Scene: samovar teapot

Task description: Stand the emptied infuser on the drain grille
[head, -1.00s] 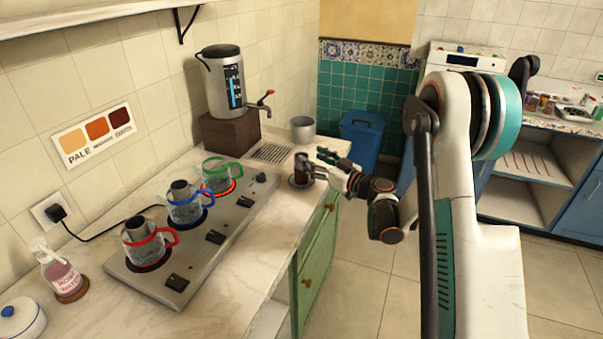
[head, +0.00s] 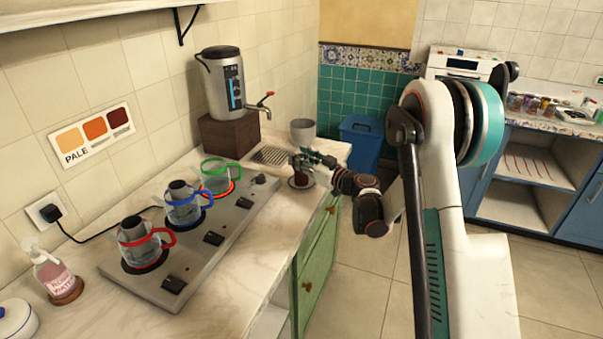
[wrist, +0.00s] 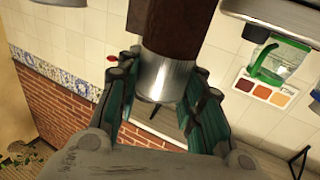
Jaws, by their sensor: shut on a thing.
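The drain grille (head: 271,155) lies bare in the counter, just left of my gripper, below the urn's tap.
The steel urn (head: 224,85) stands on a wooden block (head: 230,132), its tap reaching right. Several glass teapots sit on the hotplate (head: 214,238) at left. A blue bin (head: 361,137) is beyond the counter.

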